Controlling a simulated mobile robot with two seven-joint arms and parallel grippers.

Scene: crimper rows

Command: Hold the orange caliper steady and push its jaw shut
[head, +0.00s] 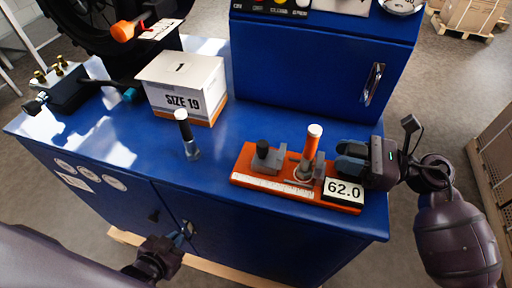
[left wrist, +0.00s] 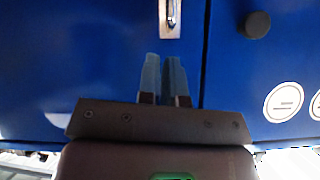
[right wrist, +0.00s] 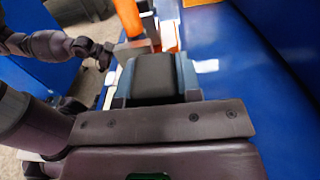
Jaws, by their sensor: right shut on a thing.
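The orange caliper (head: 246,178) lies on the blue bench top near its front right corner. My right gripper (head: 348,157) is at the caliper's right end. In the right wrist view its blue fingers are shut around a dark grey block (right wrist: 154,76) of the caliper. My left gripper (head: 187,230) is in front of the cabinet, below the bench top. Its fingers (left wrist: 163,62) look together and empty, facing the blue doors.
A blue cabinet (head: 310,65) rises at the back. A fixture with brass fittings (head: 58,85) stands at the left.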

